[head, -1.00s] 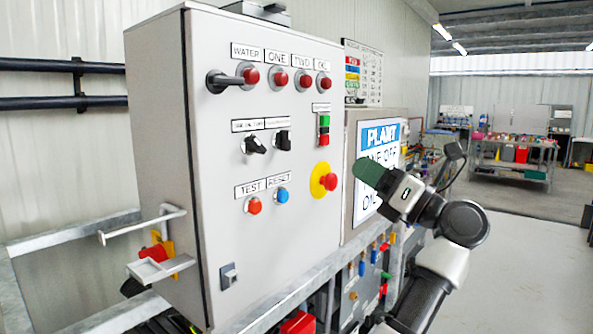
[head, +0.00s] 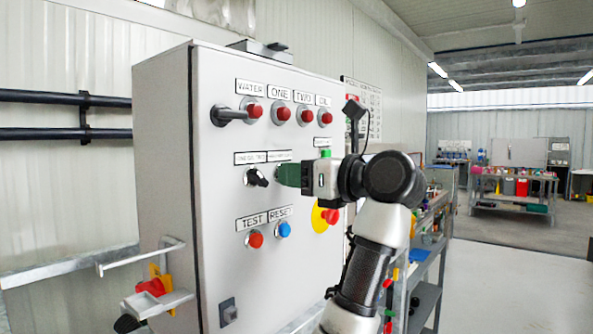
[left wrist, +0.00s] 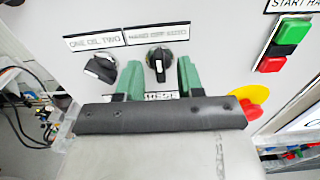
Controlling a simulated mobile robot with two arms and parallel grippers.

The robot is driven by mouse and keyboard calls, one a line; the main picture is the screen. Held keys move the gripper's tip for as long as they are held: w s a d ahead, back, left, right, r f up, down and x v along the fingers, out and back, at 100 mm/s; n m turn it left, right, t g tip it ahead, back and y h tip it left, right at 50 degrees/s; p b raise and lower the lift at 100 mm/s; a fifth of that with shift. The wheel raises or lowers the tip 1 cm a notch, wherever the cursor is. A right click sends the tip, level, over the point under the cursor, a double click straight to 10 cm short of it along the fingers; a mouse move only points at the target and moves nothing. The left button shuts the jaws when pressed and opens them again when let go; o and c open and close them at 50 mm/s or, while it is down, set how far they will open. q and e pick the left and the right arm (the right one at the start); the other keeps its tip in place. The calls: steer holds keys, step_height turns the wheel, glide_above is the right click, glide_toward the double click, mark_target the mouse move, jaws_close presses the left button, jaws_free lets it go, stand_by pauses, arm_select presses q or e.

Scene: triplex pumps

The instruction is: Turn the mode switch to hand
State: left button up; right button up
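The mode switch is a black rotary knob (left wrist: 157,65) under a label (left wrist: 157,34) that seems to read HAND OFF AUTO in the left wrist view. Its handle looks close to upright there; its exact setting is hard to read. My left gripper (left wrist: 158,70) is open, with one green finger on each side of the knob and a gap to each. In the head view my left gripper (head: 288,175) is at the panel front (head: 225,270) and hides the knob. I cannot tell how deep the fingers reach around it. My right gripper is in neither view.
A second black selector (head: 257,178) sits close on the left, also in the left wrist view (left wrist: 100,68). The TEST (head: 255,239) and RESET (head: 283,230) buttons lie below. A red emergency stop (head: 330,216) and green-red start buttons (left wrist: 281,45) are on the right.

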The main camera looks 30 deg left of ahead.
arm_select(q)
steer(key=shift+a, duration=0.35)
jaws_close()
steer(key=shift+n, duration=0.3)
steer(key=shift+n+b, duration=0.7)
steer(key=shift+n, duration=3.4)
